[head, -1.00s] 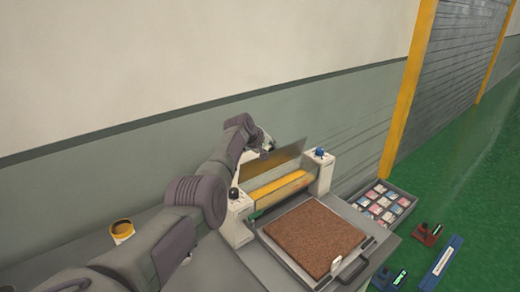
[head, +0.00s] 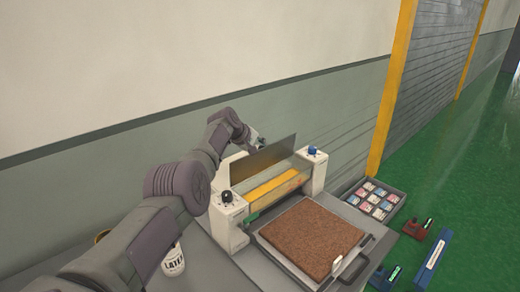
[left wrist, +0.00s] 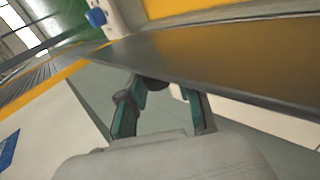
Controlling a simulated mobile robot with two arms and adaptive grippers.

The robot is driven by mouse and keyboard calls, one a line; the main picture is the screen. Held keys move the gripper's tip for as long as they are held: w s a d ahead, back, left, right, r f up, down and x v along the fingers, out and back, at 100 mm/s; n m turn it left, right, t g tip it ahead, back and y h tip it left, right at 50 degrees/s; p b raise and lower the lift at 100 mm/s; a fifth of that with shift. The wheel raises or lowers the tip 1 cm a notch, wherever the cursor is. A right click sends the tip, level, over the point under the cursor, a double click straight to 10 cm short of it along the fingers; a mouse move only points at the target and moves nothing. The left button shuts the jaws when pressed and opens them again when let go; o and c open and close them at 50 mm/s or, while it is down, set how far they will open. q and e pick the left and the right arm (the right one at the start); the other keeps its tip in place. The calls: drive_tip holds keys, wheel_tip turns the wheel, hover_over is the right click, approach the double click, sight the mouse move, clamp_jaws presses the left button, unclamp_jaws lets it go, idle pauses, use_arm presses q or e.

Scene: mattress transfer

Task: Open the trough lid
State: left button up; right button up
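The trough lid (head: 264,158) is a thin dark grey panel standing raised along the back of the trough. The trough (head: 272,186) is open towards me, with yellow showing inside, between two white end housings. My left gripper (head: 258,142) is behind the lid near its upper edge, partly hidden by it. In the left wrist view, the lid (left wrist: 220,62) crosses above my left gripper (left wrist: 164,92). Its fingers are apart, with a small dark round part (left wrist: 154,83) between the tips near the lid's edge. My right gripper is not in view.
A brown slab (head: 312,235) lies on a handled tray in front of the trough. A crate (head: 398,205) of small packs and several tools are to the right. A white can (head: 174,262) stands at left beside my arm. The wall is close behind.

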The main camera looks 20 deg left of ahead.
use_arm(q)
drive_tip(key=shift+o, duration=0.7)
drive_tip(key=v, duration=1.2)
